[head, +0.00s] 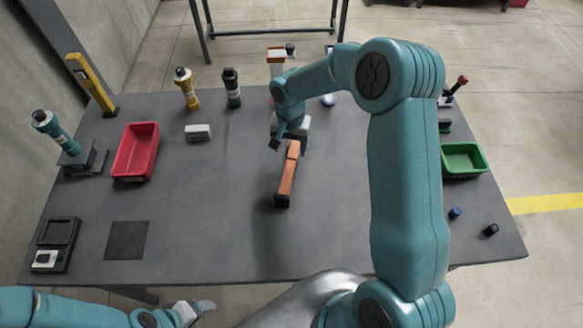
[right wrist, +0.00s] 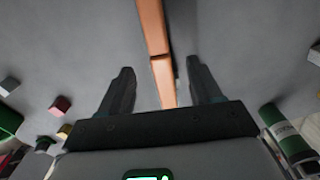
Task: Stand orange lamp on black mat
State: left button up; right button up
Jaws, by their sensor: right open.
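The orange lamp (head: 288,176) lies on its side on the grey table, its black end toward me. In the right wrist view its orange body (right wrist: 153,35) runs between the two fingers. My right gripper (head: 289,144) is at the lamp's far end. It is open, with a finger on each side of the lamp and gaps beside it (right wrist: 160,80). The black mat (head: 127,240) is a dark flat square at the table's front left, bare. My left gripper (head: 203,306) is low at the front, off the table; its jaws are unclear.
A red bin (head: 136,151) stands on the left and a green bin (head: 463,159) on the right. A black tray (head: 56,246) lies left of the mat. Yellow (head: 187,90) and dark green (head: 232,90) cylinders stand at the back. The table between lamp and mat is clear.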

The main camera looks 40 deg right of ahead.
aim_at(291, 160)
jog(key=shift+s+a+f, duration=0.1)
jog(key=shift+f, duration=0.6)
notch_tip(291, 160, down, 5)
jog(key=shift+f+b, duration=0.15)
jog(key=shift+b, duration=0.9)
grip_shut()
